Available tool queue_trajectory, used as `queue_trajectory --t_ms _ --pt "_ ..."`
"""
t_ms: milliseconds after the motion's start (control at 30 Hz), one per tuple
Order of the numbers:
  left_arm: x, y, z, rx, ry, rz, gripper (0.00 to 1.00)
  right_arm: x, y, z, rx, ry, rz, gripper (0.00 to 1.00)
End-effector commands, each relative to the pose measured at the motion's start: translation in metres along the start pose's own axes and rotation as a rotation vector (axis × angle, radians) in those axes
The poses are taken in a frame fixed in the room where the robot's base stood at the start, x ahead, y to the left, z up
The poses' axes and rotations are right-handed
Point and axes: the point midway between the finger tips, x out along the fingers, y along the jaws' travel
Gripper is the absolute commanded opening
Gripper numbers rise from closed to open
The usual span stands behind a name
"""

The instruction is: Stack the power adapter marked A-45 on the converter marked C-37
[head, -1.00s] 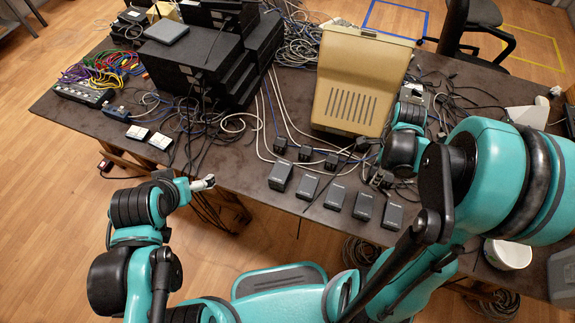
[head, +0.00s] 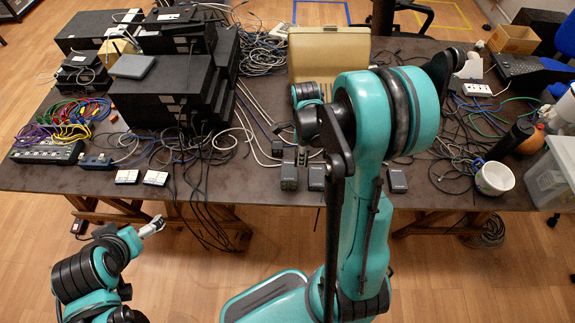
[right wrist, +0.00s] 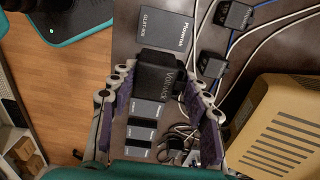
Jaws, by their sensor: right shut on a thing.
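My right gripper (right wrist: 158,78) is shut on a black power adapter (right wrist: 160,70) with pale lettering, whose marking I cannot read. In the right wrist view, the flat dark converters lie in a row below it; one converter (right wrist: 165,36) lies just beyond the held adapter, and another converter (right wrist: 145,109) shows behind it between the fingers. Which is C-37 is not legible. In the head view, converters (head: 289,178) stand along the table's front edge, partly hidden by my right arm. My left gripper (head: 152,227) is empty, in front of the table; its jaw opening is unclear.
Small black adapters (right wrist: 212,65) with cables lie next to the beige case (right wrist: 275,130). A stack of black boxes (head: 165,90) stands left of centre. A white bowl (head: 494,178) is at the right. Loose cables cover much of the table (head: 50,178).

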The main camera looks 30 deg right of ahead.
Motion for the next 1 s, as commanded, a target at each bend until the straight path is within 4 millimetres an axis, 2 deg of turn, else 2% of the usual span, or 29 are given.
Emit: queue_trajectory --t_ms 100,267,367,600,1000 --pt "0.006 0.000 0.004 0.000 0.000 0.000 0.98 0.015 0.000 0.023 -0.004 0.000 0.000 0.14" --pt "0.008 0.000 0.006 0.000 0.000 0.000 0.98 0.023 0.000 0.037 -0.001 0.000 0.000 0.14" --pt "0.010 0.000 0.007 0.000 0.000 0.000 0.98 0.028 0.000 0.039 0.001 0.000 0.000 0.14" --pt "0.021 0.000 0.015 0.000 0.000 0.000 0.98 0.062 0.000 0.038 0.001 0.000 0.000 0.14" --pt "0.024 0.000 0.017 0.000 0.000 0.000 0.98 0.067 0.000 0.038 0.001 0.000 0.000 0.14"
